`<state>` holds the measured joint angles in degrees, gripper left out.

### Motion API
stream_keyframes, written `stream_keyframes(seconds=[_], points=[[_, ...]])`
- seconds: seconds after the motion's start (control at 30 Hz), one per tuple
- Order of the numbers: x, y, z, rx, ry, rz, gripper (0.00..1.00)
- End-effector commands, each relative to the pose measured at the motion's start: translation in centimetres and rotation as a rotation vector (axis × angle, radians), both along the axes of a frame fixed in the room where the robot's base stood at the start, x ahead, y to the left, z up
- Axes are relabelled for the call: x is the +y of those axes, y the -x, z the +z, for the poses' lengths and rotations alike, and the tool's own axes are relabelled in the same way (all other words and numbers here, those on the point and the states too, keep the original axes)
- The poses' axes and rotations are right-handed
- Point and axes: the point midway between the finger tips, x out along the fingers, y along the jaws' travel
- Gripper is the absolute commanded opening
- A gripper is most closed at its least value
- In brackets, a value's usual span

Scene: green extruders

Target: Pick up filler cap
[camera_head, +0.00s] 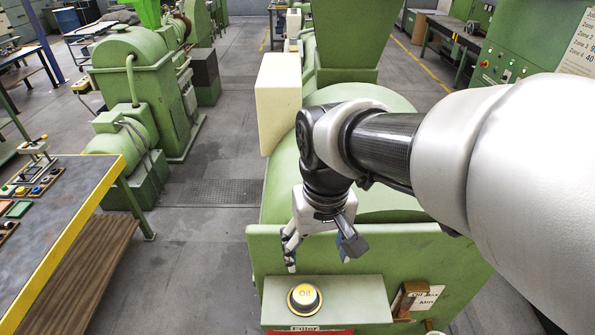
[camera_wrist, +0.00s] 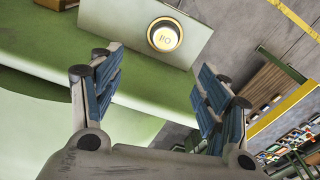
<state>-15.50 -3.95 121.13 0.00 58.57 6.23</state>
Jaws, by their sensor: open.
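In the wrist view the cap (camera_wrist: 165,35) lies beyond my fingertips, near the top middle. My gripper (camera_head: 318,258) is open and empty. It hangs above and behind the cap, apart from it. In the wrist view my fingers (camera_wrist: 155,75) stand wide apart, with nothing between them.
The green extruder body (camera_head: 400,250) rises right behind the box. A small brown part (camera_head: 410,292) and an "Oil Max/Min" label stand to the right of the cap. A yellow-edged workbench (camera_head: 75,225) with small items is at left. Grey floor between is clear.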

Motion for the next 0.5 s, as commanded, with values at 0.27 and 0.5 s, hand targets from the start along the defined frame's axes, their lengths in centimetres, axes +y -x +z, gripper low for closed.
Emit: stream_keyframes(seconds=[0.27, 0.5], points=[[2.1, -1.2, -2.8, 0.074, 0.022, 0.029, 0.69], [2.1, -1.1, -7.7, 0.079, 0.023, 0.028, 0.69]])
